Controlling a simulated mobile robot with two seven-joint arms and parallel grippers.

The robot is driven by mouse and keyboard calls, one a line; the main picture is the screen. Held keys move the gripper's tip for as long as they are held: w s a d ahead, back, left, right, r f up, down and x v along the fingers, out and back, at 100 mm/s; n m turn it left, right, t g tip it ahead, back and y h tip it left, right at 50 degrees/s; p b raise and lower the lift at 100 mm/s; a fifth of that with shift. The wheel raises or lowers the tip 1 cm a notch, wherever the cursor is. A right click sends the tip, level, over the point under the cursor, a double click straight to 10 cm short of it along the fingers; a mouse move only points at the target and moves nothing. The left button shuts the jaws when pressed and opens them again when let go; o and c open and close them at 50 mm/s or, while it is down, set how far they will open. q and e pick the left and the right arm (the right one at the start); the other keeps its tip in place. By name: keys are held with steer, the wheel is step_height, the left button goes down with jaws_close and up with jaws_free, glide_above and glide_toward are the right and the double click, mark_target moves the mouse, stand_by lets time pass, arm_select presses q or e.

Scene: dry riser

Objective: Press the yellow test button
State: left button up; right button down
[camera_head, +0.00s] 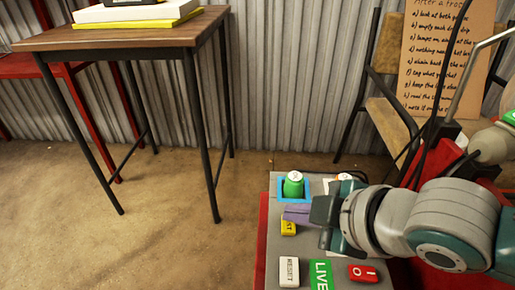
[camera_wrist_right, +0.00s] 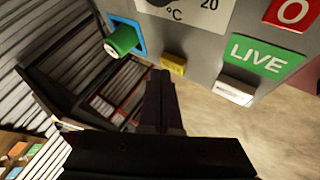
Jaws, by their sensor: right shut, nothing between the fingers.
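The yellow test button (camera_head: 288,228) sits on the grey panel (camera_head: 262,240), partly covered by my right gripper in the head view. In the right wrist view the yellow button (camera_wrist_right: 173,64) shows just beyond the fingertips. My right gripper (camera_head: 290,213) has its purple fingers shut and empty, pointing left over the panel. In the right wrist view the closed fingertips (camera_wrist_right: 161,74) are close beside the button; I cannot tell whether they touch it. My left gripper is in neither view.
A wooden table (camera_head: 130,34) stands back left; a chair (camera_head: 385,55) holds a cardboard sign (camera_head: 447,60).

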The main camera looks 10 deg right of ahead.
mark_target(295, 227)
steer(key=shift+f, duration=0.5)
stand_by(0.3)
stand_by(0.4)
steer(key=shift+r+p, duration=0.85)
steer(key=shift+r, duration=0.1)
step_height(295, 227, up, 5)
steer(key=p, duration=0.5)
steer(key=shift+p, duration=0.3)
